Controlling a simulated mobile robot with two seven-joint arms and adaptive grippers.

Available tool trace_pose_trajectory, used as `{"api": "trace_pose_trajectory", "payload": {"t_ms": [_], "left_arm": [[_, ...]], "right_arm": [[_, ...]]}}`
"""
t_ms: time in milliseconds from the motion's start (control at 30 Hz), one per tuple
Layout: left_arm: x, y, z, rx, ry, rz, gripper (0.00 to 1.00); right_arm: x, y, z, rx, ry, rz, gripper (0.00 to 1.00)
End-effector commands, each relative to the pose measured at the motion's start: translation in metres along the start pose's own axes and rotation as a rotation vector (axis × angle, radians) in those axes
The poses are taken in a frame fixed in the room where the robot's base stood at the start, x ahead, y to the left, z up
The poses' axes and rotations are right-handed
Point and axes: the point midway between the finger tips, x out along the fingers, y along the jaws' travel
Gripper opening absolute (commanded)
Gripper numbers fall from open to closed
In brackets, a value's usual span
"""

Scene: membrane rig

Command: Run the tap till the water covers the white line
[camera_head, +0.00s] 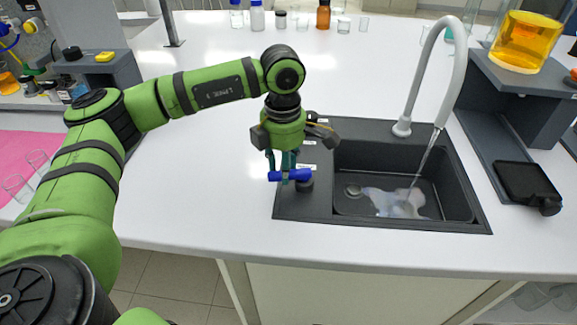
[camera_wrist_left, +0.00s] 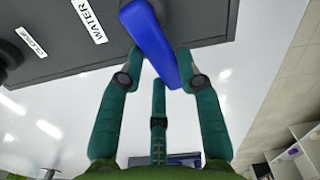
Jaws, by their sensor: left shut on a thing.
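The black sink (camera_head: 460,185) is set into the white bench. A white gooseneck tap (camera_head: 458,75) stands behind it, and a thin stream of water (camera_head: 422,160) runs from its spout into the basin. A pale, shiny patch of water (camera_head: 398,203) lies on the basin floor. I cannot make out a white line. The blue tap handle (camera_head: 290,175) is on the sink's left ledge. My left gripper (camera_head: 288,163) points down and is shut on this handle; the handle also shows between the fingers in the left wrist view (camera_wrist_left: 150,40). My right gripper is out of view.
A WATER label (camera_wrist_left: 82,20) is on the ledge near the handle. A grey shelf stand with a flask of yellow liquid (camera_head: 525,42) stands right of the sink. Several bottles and beakers line the bench's back. The bench left of the sink is clear.

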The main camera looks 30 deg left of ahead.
Motion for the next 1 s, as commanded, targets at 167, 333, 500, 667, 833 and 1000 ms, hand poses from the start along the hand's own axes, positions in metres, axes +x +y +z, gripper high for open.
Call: {"api": "trace_pose_trajectory", "payload": {"t_ms": [167, 333, 500, 667, 833, 1000], "left_arm": [[0.000, 0.000, 0.000, 0.000, 0.001, 0.000, 0.00], [0.000, 0.000, 0.000, -0.001, 0.001, 0.000, 0.59], [0.000, 0.000, 0.000, -0.001, 0.000, 0.000, 0.59], [-0.001, 0.000, 0.000, -0.001, 0.000, 0.000, 0.59], [-0.017, 0.000, 0.001, -0.002, -0.003, 0.002, 0.59], [-0.052, 0.001, 0.001, -0.002, -0.004, 0.003, 0.59]], "right_arm": [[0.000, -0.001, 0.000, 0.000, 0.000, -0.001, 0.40], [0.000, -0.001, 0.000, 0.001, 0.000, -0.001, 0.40], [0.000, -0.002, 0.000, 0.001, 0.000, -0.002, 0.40], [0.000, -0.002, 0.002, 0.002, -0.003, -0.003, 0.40], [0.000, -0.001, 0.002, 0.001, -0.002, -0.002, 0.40], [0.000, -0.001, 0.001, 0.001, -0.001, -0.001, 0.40]]}}
